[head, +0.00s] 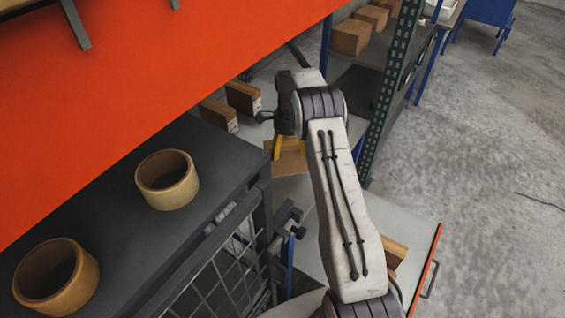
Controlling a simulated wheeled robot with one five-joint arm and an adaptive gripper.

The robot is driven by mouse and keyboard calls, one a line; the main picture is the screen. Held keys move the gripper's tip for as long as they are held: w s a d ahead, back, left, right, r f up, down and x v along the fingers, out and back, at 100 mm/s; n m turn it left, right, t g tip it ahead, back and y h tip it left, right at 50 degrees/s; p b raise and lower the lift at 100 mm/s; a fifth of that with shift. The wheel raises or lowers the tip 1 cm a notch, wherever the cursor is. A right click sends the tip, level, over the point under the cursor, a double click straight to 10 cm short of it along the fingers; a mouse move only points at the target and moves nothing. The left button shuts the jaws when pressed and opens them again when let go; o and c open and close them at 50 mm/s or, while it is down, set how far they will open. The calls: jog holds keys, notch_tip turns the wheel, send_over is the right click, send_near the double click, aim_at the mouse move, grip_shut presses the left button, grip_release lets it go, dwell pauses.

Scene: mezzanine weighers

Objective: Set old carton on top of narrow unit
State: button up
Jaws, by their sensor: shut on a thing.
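My gripper (278,147) is at the end of my white arm, over the middle of the shelving. Its fingers are mostly hidden behind the arm; a yellow part shows. It is shut on a brown carton (290,159), which shows just beneath it and is partly covered by the arm. I cannot tell whether the carton touches the surface below. A dark grey unit (215,143) with a mesh front stands at the left; I cannot tell whether it is the narrow unit.
Small cartons (243,98) (218,115) sit on the shelf behind. A large orange panel (150,75) overhangs the upper left. A pulled-out orange-edged drawer (425,268) is at the lower right. Open floor lies right.

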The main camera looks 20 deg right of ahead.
aim_at(288, 157)
jog(key=shift+f+b, duration=0.75)
jog(key=shift+f, duration=1.25)
jog(key=shift+f, duration=0.15)
jog(key=o, duration=1.2)
jog(key=shift+c, duration=0.2)
notch_tip(288, 157, up, 12)
jog(key=shift+w+r+b, duration=0.1)
jog(key=shift+r+b, duration=0.05)
jog(key=shift+b, duration=0.5)
